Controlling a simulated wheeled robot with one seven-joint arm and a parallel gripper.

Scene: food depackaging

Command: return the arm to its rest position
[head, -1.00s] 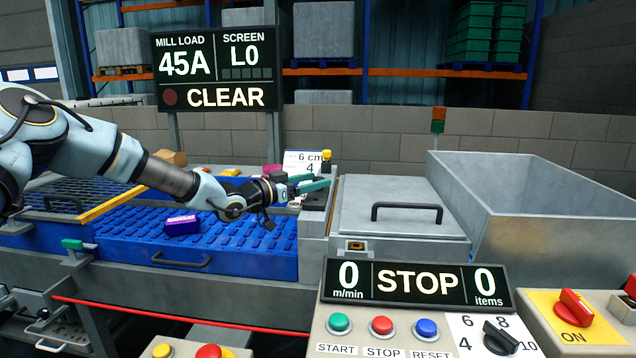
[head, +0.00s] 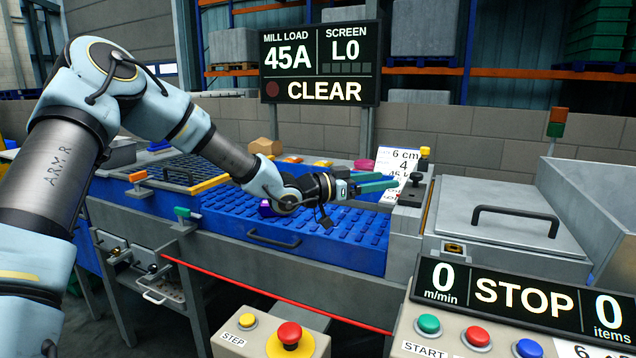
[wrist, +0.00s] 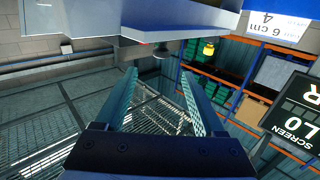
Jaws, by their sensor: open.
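My gripper (head: 378,186) is stretched out over the right end of the blue slatted belt (head: 240,215) in the head view, beside the small grey post with a black knob. In the wrist view my gripper (wrist: 165,105) shows two teal fingers spread apart with nothing between them. My arm reaches in from the left of the head view, bent at the elbow. A purple packet (head: 268,208) lies on the blue belt, partly hidden behind my wrist.
A grey lidded box (head: 500,215) stands right of the belt, with a metal bin (head: 590,200) beyond it. The control panel with a STOP display (head: 525,300) fills the lower right. A red cord (head: 270,292) runs along the front. A sign (head: 395,165) stands behind my gripper.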

